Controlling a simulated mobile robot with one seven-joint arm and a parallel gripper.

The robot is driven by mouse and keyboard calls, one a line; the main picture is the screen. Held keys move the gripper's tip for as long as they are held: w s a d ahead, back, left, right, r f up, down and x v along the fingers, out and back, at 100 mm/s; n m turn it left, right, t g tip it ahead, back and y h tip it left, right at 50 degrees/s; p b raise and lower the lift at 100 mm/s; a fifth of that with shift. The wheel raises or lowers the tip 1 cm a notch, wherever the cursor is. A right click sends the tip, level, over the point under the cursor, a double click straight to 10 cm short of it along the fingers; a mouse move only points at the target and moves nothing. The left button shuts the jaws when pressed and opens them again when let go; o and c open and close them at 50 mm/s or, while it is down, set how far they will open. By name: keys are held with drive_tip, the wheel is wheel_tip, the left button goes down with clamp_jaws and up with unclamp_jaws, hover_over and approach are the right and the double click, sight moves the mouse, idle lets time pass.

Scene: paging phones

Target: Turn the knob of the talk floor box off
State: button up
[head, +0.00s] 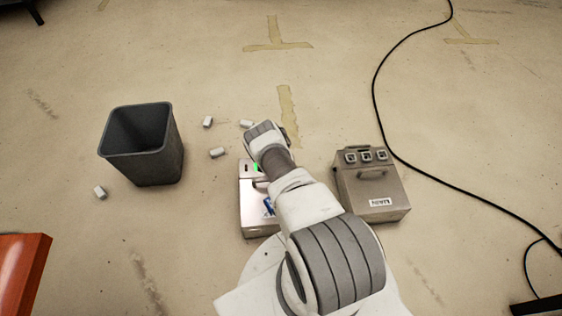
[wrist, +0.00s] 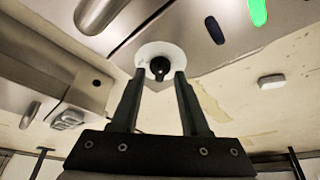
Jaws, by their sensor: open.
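A pale metal floor box (head: 254,213) stands below centre in the head view, partly covered by my arm. A lit green lamp (head: 256,168) is on its top, and it also shows large in the wrist view (wrist: 258,11). In the wrist view a black knob (wrist: 160,66) sits on a round white disc on this box. My gripper (wrist: 160,75) is open, with one fingertip to each side of the knob in the picture. I cannot tell whether the fingers touch it. The head view hides the fingers and the knob. The box's label is not readable.
A second, brownish floor box (head: 369,185) with sockets and a handle stands close on the right. A dark bin (head: 146,150) stands to the left, with several small white blocks (head: 217,152) around. A black cable (head: 376,82) runs along the right. An orange object (head: 22,265) is at lower left.

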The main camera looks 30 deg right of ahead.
clamp_jaws()
drive_tip(key=shift+s+n, duration=0.1)
drive_tip(key=shift+n, duration=0.2)
drive_tip(key=n, duration=0.2)
drive_tip(key=n+t+y, duration=0.1)
drive_tip(key=shift+s+d+n, duration=0.15)
drive_tip(key=shift+n, duration=0.25)
drive_tip(key=n+t, duration=0.1)
drive_tip(key=n, duration=0.1)
drive_tip(key=n+y, duration=0.1)
drive_tip(key=n, duration=0.1)
drive_tip(key=shift+s+d+t, duration=0.15)
drive_tip(key=shift+d+t, duration=0.05)
drive_tip(key=shift+t, duration=0.2)
drive_tip(key=n, duration=0.1)
drive_tip(key=n+y, duration=0.1)
drive_tip(key=n, duration=0.1)
drive_tip(key=n+y, duration=0.1)
drive_tip(key=n, duration=0.1)
drive_tip(key=shift+d, duration=0.25)
drive_tip(key=shift+d+n+y, duration=0.1)
drive_tip(key=shift+n+y, duration=0.8)
drive_tip(key=shift+n, duration=1.4)
